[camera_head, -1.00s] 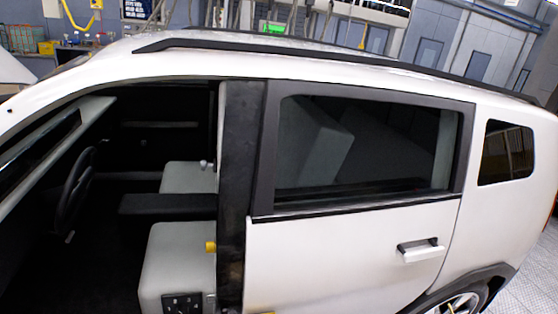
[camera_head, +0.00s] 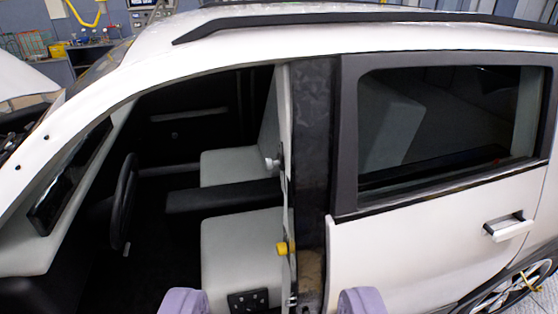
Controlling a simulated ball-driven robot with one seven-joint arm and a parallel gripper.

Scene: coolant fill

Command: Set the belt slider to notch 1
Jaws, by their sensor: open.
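A small yellow knob (camera_head: 282,248) shows at the inner edge of the dark door pillar (camera_head: 312,150), beside the front seat. It looks like the belt slider, but its notches are too small to read. My gripper (camera_head: 272,302) shows as two lilac fingers at the bottom edge. The fingers are wide apart with nothing visible between them. They appear lower in the picture than the knob, one to each side of it. I cannot tell how far the knob is from them.
The white car's front doorway is open, showing the grey seat (camera_head: 235,245), black armrest (camera_head: 222,195) and steering wheel (camera_head: 125,200). The closed rear door (camera_head: 430,250) with its handle (camera_head: 508,228) stands right of the pillar. A black roof rail (camera_head: 350,18) runs above. A workbench is at the far left.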

